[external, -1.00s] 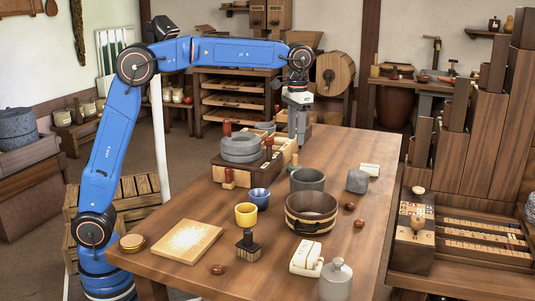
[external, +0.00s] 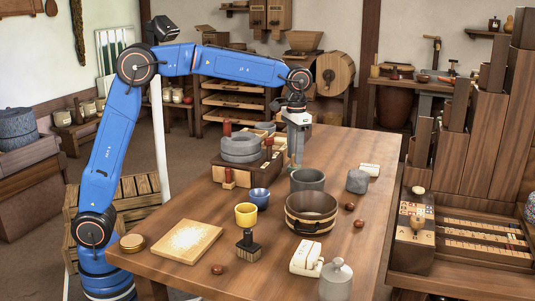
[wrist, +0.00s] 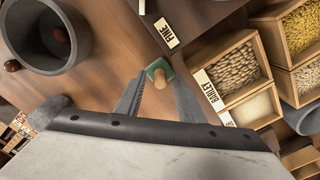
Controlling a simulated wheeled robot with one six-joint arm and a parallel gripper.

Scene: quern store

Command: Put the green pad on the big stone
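My gripper (wrist: 158,84) is open, with one finger on each side of the pad and handle and visible gaps between. In the external view my gripper (external: 295,160) points down over the table just behind the grey mortar, and it largely hides the pad. The big stone appears to be the grey round stone (external: 240,148) stacked on the wooden quern stand, to the left of my gripper.
Grain boxes (wrist: 232,70) labelled "BARLEY" stand right of the pad. A wooden tub (external: 311,212), yellow cup (external: 246,214) and blue cup (external: 259,198) stand nearer the front.

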